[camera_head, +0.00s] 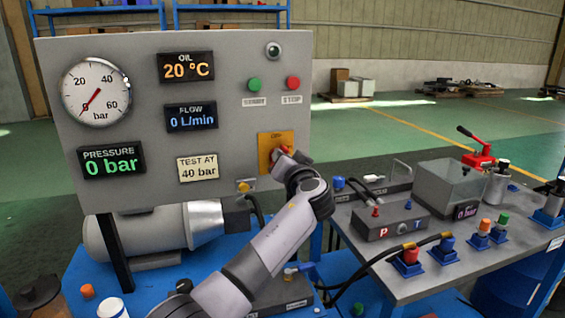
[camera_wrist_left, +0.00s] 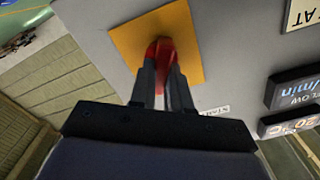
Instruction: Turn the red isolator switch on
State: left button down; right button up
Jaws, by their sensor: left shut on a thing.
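The red isolator switch (camera_wrist_left: 161,50) sits on a yellow-orange plate (camera_head: 263,157) at the lower right of the grey control panel (camera_head: 225,90). My left gripper (camera_wrist_left: 162,72) is at the plate with its two fingers closed around the red handle. In the head view, my left gripper (camera_head: 284,158) covers most of the switch and only a little red shows. The plate's top carries a small label that seems to read OFF, partly blurred. The handle's exact angle is hard to tell behind the fingers. My right gripper is in neither view.
The panel has a green button (camera_head: 254,84), a red STOP button (camera_head: 293,83) and a small yellow knob (camera_head: 244,186). The gauge (camera_head: 96,92) points near 0, and the pressure display (camera_head: 111,161) reads 0 bar. A bench (camera_head: 440,265) with hoses and fittings stands at right.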

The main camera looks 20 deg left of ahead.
pick_arm(q)
jog(key=m+p, duration=0.1)
jog(key=m, duration=0.2)
jog(key=m+p, duration=0.1)
jog(key=m, duration=0.3)
jog(key=m+p, duration=0.1)
jog(key=m, duration=0.3)
jog(key=shift+w+d+f, duration=0.1)
jog(key=shift+d+f, duration=0.05)
jog(key=shift+f, duration=0.2)
jog(key=shift+f+m, duration=0.1)
jog(key=shift+m, duration=0.3)
jog(key=c, duration=1.1)
grip_release()
jog(key=shift+d, duration=0.1)
jog(key=shift+v, duration=3.5)
